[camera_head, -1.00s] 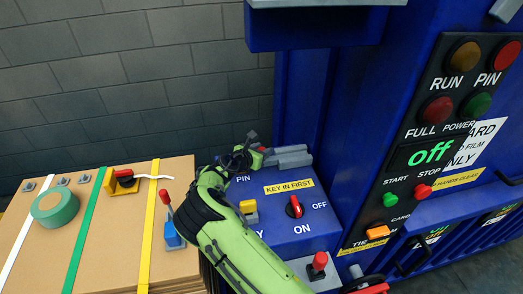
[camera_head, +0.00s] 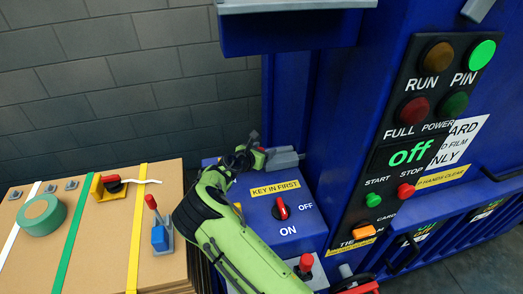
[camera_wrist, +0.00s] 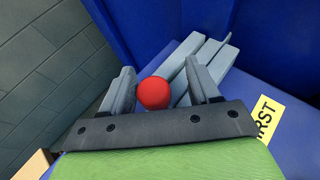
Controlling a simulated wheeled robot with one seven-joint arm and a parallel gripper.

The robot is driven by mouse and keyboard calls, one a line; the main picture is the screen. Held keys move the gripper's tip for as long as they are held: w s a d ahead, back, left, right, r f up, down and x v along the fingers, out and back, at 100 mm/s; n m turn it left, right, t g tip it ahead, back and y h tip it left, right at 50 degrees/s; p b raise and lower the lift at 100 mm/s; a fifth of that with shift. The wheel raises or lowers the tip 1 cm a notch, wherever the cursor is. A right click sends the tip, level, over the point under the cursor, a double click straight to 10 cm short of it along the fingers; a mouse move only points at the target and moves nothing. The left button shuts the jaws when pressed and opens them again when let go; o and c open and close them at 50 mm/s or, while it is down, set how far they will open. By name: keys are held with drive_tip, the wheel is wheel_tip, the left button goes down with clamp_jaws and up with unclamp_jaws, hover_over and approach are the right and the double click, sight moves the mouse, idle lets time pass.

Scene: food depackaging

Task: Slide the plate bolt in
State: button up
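The plate bolt's red knob (camera_wrist: 153,92) sits between my gripper's two fingers in the wrist view, nearer the left finger. Grey bars of the bolt and its guide (camera_wrist: 207,62) lie just beyond it on the blue ledge. In the head view the grey guide (camera_head: 285,159) shows right of my gripper (camera_head: 252,153). The fingers stand wider than the knob, with a clear gap on the right, so my gripper is open around it. The bolt's far end is hidden. The PIN lamp (camera_head: 482,55) on the panel glows green.
The blue machine's panel (camera_head: 408,120) rises on the right. A red switch (camera_head: 281,208) stands on the ledge, under a yellow label (camera_head: 275,188). The cardboard stack (camera_head: 100,235) on the left holds green tape (camera_head: 41,215) and a red-handled tool (camera_head: 160,236). A block wall closes the back.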

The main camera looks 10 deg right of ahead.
drive_tip(key=shift+a, duration=0.35)
drive_tip(key=b+v, duration=0.1)
drive_tip(key=v, duration=1.4)
drive_tip(key=shift+s+r, duration=0.2)
